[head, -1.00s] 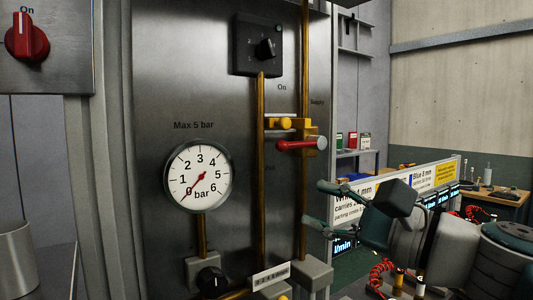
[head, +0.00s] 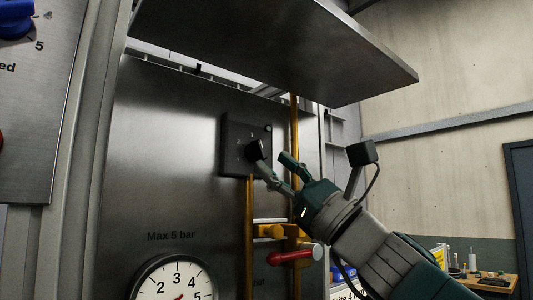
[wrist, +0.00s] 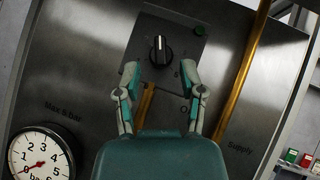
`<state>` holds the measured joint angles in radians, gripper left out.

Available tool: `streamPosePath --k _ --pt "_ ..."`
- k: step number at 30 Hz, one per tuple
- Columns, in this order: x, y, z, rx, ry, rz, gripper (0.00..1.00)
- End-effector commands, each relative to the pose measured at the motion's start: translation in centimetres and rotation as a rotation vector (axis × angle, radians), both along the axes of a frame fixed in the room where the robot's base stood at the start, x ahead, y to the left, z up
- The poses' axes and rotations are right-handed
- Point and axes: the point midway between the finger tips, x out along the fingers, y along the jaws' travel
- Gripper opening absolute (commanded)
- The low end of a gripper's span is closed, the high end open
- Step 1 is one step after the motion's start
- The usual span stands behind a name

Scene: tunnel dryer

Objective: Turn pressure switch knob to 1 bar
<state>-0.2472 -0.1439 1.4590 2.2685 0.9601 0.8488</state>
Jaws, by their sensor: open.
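The pressure switch is a black box (head: 232,160) high on the steel panel, with a black knob (head: 254,150) on its front. In the wrist view the knob (wrist: 160,55) has a white line pointing nearly straight up. My gripper (head: 273,163) is open just in front of the switch and holds nothing. In the wrist view my gripper (wrist: 160,72) has its fingertips to the left and right of the knob, slightly below it; contact is not visible. The round gauge (wrist: 42,158) has its red needle near 0. Some scale marks around the knob are too small to read.
A metal shelf or hood (head: 280,50) overhangs the panel above the switch. Yellow pipes (head: 249,220) run up to and beside the switch. A red-handled valve (head: 290,256) sits below my gripper. A blue knob (head: 14,22) is at the far left.

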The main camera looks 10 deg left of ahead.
Motion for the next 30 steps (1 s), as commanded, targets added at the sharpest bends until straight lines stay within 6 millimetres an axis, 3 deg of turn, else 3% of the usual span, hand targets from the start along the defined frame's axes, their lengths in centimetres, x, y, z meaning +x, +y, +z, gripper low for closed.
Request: streamPosePath --k 9,18,19,22,30 --pt "0.8 2.0 2.2 0.002 -0.001 0.000 0.51" --pt "0.9 2.4 2.3 0.000 0.000 -0.001 0.51" --pt "0.9 2.4 2.3 -0.001 0.000 -0.001 0.42" --pt "0.9 2.4 2.3 0.000 0.000 -0.002 0.00" --pt "0.9 2.4 2.2 -0.002 0.000 0.000 0.00"
